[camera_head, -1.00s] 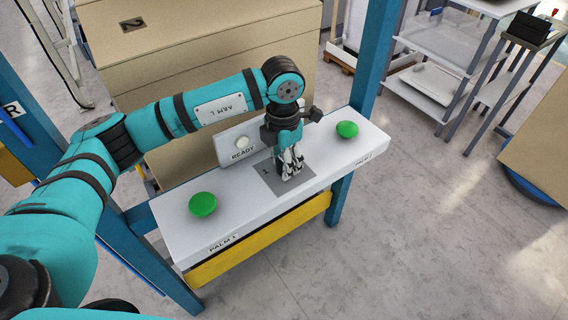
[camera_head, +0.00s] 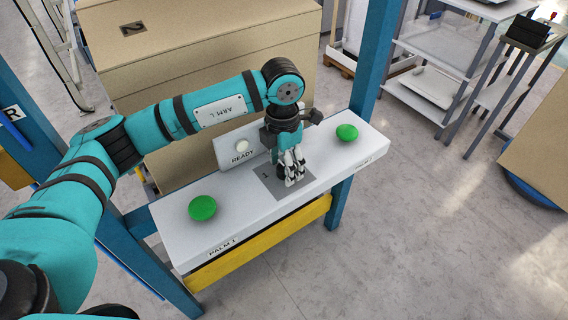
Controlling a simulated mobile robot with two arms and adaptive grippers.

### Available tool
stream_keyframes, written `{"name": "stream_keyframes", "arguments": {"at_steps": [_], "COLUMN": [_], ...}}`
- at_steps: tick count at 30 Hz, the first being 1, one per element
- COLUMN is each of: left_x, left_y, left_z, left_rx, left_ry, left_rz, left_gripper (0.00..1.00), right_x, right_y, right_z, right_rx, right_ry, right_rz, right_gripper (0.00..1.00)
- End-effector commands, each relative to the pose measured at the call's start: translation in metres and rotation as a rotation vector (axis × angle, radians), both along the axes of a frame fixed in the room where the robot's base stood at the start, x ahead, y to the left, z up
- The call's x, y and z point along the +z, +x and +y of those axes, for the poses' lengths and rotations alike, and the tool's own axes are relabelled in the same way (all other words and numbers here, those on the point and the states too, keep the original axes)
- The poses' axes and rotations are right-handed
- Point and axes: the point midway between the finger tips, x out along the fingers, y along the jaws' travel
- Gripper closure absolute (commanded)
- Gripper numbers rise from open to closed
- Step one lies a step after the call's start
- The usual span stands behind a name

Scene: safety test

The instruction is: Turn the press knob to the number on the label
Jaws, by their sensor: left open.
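My left gripper (camera_head: 291,181) points down over the grey plate (camera_head: 272,184) in the middle of the white press panel (camera_head: 240,212). Its fingers are open and close to the plate. The press knob is not clearly visible; the fingers and wrist cover that part of the plate. A dark "1" mark shows on the plate, left of the fingers. A dark label (camera_head: 133,27) on the large tan box at the back seems to read 2. My right gripper is not in view.
Green palm buttons sit at the panel's left (camera_head: 202,208) and right (camera_head: 346,132). A small box marked READY (camera_head: 240,147) with a white lamp stands behind the plate. Blue posts (camera_head: 372,70) flank the panel. Floor to the right is open, with a shelf trolley (camera_head: 440,90) beyond.

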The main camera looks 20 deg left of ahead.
Motion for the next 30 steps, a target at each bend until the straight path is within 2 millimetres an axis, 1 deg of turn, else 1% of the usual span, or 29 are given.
{"name": "stream_keyframes", "arguments": {"at_steps": [5,12,16,21,30], "left_x": [0.028,0.080,0.101,0.115,0.117], "left_y": [0.002,0.002,0.002,0.002,0.002], "left_z": [0.000,0.001,0.002,0.002,0.002], "left_rx": [-0.001,0.000,-0.001,-0.001,0.000], "left_ry": [-0.001,-0.001,-0.001,0.000,-0.001], "left_rz": [-0.005,-0.005,-0.005,-0.002,-0.002], "left_gripper": [0.41,0.41,0.41,0.41,0.41], "right_x": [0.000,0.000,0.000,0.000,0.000], "right_y": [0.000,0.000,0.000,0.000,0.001], "right_z": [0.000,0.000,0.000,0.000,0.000], "right_rx": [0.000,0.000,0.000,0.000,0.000], "right_ry": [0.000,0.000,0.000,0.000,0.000], "right_rz": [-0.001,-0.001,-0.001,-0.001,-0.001], "right_gripper": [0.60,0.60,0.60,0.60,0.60]}}
